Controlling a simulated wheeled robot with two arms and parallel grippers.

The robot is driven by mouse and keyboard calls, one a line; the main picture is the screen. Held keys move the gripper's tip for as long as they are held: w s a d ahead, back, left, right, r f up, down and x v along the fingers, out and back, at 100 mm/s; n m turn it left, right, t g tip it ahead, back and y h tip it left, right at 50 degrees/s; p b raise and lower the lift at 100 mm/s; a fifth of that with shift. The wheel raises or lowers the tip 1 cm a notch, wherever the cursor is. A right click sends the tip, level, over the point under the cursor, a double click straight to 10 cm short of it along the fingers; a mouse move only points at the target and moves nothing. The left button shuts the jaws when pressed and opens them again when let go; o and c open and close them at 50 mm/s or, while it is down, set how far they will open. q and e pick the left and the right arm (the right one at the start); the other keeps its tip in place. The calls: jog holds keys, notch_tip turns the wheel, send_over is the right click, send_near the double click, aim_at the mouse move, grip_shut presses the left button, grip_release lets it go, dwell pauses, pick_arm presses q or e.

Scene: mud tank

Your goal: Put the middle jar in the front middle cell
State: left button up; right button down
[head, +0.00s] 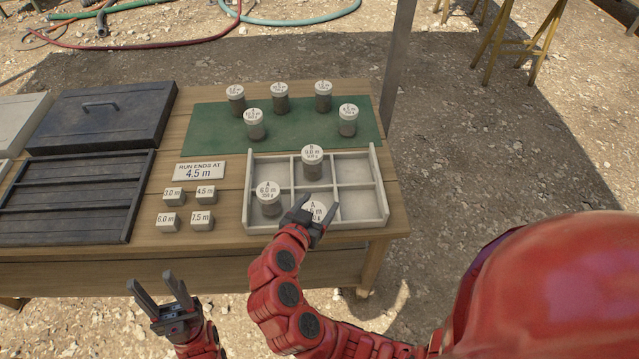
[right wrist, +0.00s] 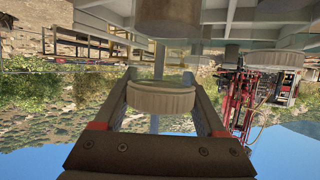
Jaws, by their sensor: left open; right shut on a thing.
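My right gripper (head: 307,226) is shut on a grey jar with a white lid (head: 317,209), whose label is partly hidden. This held jar is at the front middle cell of the pale divided tray (head: 384,190); I cannot tell whether it touches the cell floor. In the right wrist view its ribbed lid (right wrist: 160,97) sits between the fingers. A jar marked A 6.0 m (head: 268,198) stands in the front left cell. A jar marked B 9.0 m (head: 312,162) stands in the back middle cell. My left gripper (head: 160,284) is open and empty, in front of the table.
Several jars stand on the green mat (head: 300,126) behind the tray, including a back middle one (head: 279,97). A sign reading RUN ENDS AT 4.5 m (head: 200,171) and several small depth blocks (head: 172,196) lie left of the tray. The right-hand cells are empty.

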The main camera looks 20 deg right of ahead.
jog(key=w+d+f+p, duration=0.1)
jog(key=w, duration=0.2)
jog(key=w+d+f+p, duration=0.1)
jog(key=w, duration=0.2)
jog(key=w+d+f+p, duration=0.1)
jog(key=w+f, duration=0.1)
jog(key=w, duration=0.1)
jog(key=shift+w+d, duration=0.15)
jog(key=shift+d, duration=0.15)
jog(key=shift+f, duration=0.15)
jog(key=shift+f, duration=0.2)
grip_release()
jog(key=shift+r, duration=0.1)
